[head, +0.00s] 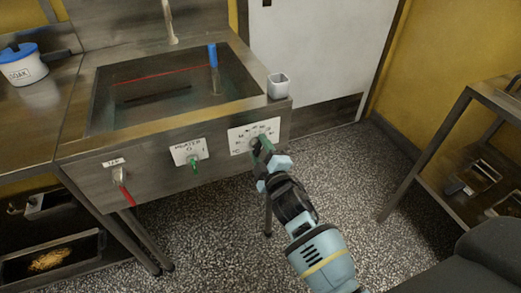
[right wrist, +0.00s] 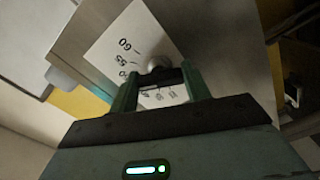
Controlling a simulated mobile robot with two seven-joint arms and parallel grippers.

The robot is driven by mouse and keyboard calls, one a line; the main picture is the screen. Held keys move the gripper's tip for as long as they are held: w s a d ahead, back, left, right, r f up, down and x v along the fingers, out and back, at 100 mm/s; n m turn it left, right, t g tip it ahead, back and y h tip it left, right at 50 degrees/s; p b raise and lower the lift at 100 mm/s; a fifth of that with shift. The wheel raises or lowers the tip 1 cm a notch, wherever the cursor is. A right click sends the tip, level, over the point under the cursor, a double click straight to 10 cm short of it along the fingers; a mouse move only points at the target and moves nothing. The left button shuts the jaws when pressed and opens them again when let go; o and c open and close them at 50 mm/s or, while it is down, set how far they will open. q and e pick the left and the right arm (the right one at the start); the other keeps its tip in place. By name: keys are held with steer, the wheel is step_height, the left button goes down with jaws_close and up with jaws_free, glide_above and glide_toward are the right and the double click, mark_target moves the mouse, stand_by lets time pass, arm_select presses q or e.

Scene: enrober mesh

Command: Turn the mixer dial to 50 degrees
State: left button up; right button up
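The mixer dial (right wrist: 158,64) is a small grey knob on a white scale plate (head: 241,142) at the right of the sink unit's front. In the right wrist view the plate (right wrist: 117,47) reads 60 and 55, with other marks partly hidden. My right gripper (head: 262,146) is at the dial and covers part of it in the head view. In the right wrist view its two green fingers (right wrist: 158,80) stand apart on either side of the knob, with a dark bar between them. I cannot tell whether they touch it. My left gripper is not in view.
A heater switch (head: 194,164) with a green handle and a red-handled valve (head: 123,188) sit left of the dial. A pale cup (head: 278,85) stands on the corner above it. The tank (head: 150,92) holds a blue-handled tool (head: 213,55). Speckled floor (head: 345,175) is clear at right.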

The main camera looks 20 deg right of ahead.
steer(key=o, duration=0.4)
steer(key=s, duration=0.8)
steer(key=shift+d, duration=0.15)
stand_by(0.3)
